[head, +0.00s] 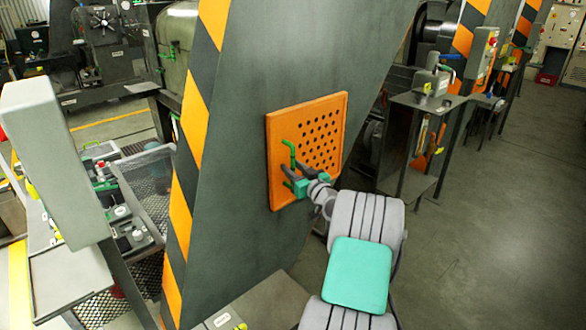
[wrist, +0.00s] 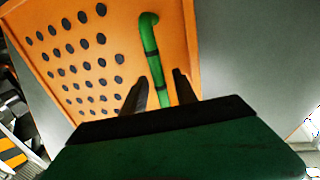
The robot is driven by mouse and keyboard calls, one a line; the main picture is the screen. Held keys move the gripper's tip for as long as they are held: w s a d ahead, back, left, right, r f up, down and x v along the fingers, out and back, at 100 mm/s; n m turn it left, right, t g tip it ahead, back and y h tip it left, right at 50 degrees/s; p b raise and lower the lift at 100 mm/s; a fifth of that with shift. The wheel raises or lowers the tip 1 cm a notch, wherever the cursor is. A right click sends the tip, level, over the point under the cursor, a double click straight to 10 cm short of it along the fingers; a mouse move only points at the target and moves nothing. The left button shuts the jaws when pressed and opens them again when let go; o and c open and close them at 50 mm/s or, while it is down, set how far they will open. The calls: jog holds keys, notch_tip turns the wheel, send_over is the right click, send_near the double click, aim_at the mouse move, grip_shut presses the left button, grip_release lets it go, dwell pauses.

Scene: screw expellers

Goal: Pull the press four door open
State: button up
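The press door is an orange panel (head: 322,120) with rows of dark round holes, set in the slanted dark grey side of the press. It lies flush in its place and looks shut. A green handle (head: 289,152) stands upright near its left edge. In the wrist view, the orange door (wrist: 100,30) fills the upper left and the green handle (wrist: 153,55) runs down between my two dark fingers. My gripper (head: 284,174) is at the lower part of the handle with its fingers apart, one on each side. The handle's lower end is hidden behind the gripper body.
The press column (head: 225,200) has orange and black stripes on its left edge. A grey control box (head: 52,160) and a cluttered workbench (head: 75,275) stand at the left. A small stand (head: 425,105) is at the right. The floor (head: 480,230) at the right is clear.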

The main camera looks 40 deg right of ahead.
grip_shut()
dwell(1.2)
